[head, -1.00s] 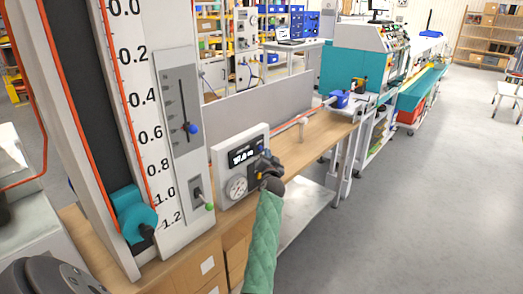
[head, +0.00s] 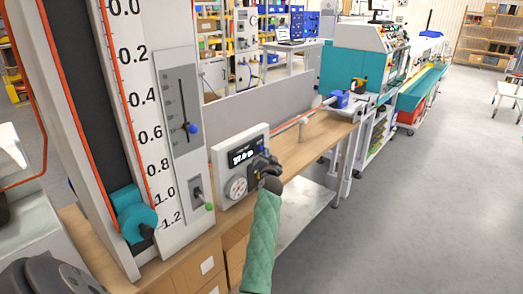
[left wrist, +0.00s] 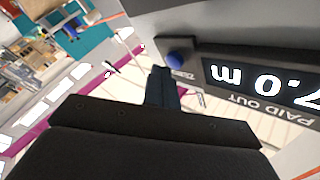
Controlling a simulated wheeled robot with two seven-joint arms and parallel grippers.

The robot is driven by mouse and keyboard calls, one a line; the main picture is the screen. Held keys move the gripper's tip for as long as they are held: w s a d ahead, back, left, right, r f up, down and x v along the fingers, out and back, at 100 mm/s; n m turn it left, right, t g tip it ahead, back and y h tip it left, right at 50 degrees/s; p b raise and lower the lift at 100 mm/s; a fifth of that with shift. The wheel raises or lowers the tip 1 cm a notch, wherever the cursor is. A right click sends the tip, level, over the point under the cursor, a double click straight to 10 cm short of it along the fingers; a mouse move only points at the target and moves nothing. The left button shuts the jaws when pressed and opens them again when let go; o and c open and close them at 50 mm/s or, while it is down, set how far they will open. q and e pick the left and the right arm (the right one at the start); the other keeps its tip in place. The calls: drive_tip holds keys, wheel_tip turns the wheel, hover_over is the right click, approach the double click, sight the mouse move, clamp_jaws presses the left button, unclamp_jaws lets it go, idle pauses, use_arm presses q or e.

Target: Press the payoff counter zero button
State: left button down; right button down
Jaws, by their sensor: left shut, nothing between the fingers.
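The payoff counter (head: 229,167) is a pale box with a dark lit display (head: 241,157) and a round dial (head: 236,188), on the bench. In the left wrist view the display (left wrist: 262,82) appears upside down with "PAID OUT" lettering. The blue zero button (left wrist: 177,59) sits beside the display on the counter's face. My left gripper (left wrist: 161,73) is shut and empty, its fingertips close beside the button. I cannot tell whether they touch it. In the head view my left gripper (head: 261,160) partly covers the counter's right side. My right gripper is not in view.
A grey partition (head: 258,103) runs behind. The wooden bench top (head: 315,140) extends right; open floor (head: 420,210) lies at the right.

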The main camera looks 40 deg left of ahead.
use_arm(q)
drive_tip(key=shift+a, duration=0.4)
idle(0.6)
drive_tip(key=shift+d, duration=0.1)
idle(0.3)
drive_tip(key=shift+d+b, duration=0.35)
drive_tip(key=shift+d, duration=0.35)
drive_tip(key=shift+d+f, duration=0.1)
drive_tip(key=shift+d, duration=0.05)
drive_tip(key=d+b, duration=0.1)
drive_tip(key=d, duration=0.3)
drive_tip(key=shift+s+d+b, duration=0.2)
drive_tip(key=shift+d+b, duration=0.15)
idle(0.7)
